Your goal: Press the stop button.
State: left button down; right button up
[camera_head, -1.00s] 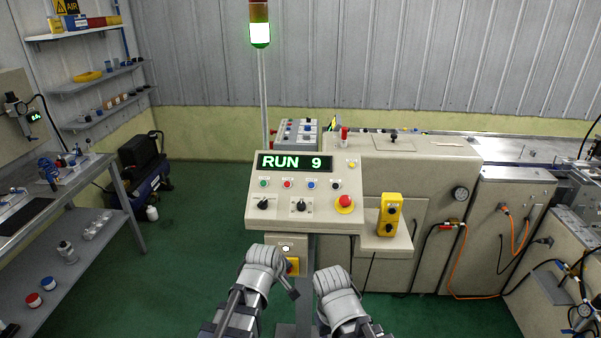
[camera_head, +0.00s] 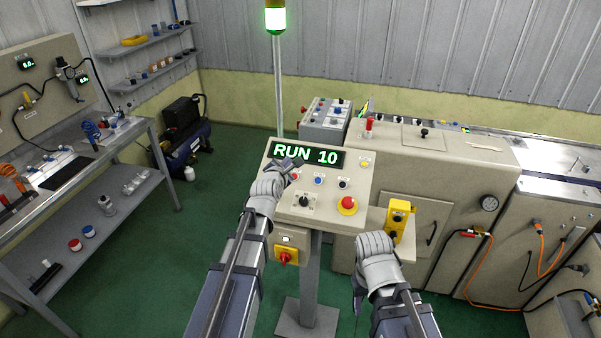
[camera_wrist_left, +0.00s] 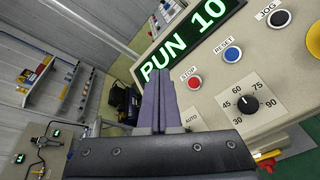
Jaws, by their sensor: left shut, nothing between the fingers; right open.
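The control panel (camera_head: 325,210) shows RUN 10 on its green-lit display (camera_head: 309,155). The stop button is a small red button (camera_wrist_left: 194,82) labelled STOP in the left wrist view, left of the blue RESET button (camera_wrist_left: 232,54). In the head view the stop button (camera_head: 297,176) is close beside my left gripper. My left gripper (camera_head: 292,166) is shut and empty over the panel's left part, its tips near the display's lower edge. In the left wrist view its fingers (camera_wrist_left: 159,72) lie left of the stop button and hide the button left of it. My right gripper (camera_head: 358,298) is open, low in front of the panel.
A red mushroom button (camera_head: 347,204) on yellow is at the panel's lower right. Selector knobs (camera_head: 304,200) sit below the button row. A yellow box (camera_head: 398,218) stands right of the panel, near my right arm. A red-yellow switch (camera_head: 286,257) is below.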

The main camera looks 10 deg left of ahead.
pick_arm(q)
jog(key=shift+f, duration=0.1)
dwell(0.3)
jog(key=w+f+b, duration=0.1)
jog(key=f+b, duration=0.1)
jog(key=w+f+b, duration=0.1)
jog(key=f+b, duration=0.2)
jog(key=w+f+b, duration=0.2)
jog(key=b, duration=0.1)
jog(key=shift+f, duration=0.35)
jog(key=shift+w+f, duration=0.1)
dwell(1.8)
jog(key=shift+w+f+b, duration=0.15)
jog(key=shift+f+b, duration=0.1)
jog(key=shift+b, duration=0.05)
jog(key=shift+w+f+b, duration=0.15)
jog(key=shift+f+b, duration=0.15)
jog(key=shift+b, duration=0.05)
dwell(0.6)
jog(key=shift+r, duration=0.1)
jog(key=shift+s+r+p, duration=0.35)
jog(key=shift+r+p, duration=0.25)
jog(key=shift+p, duration=0.15)
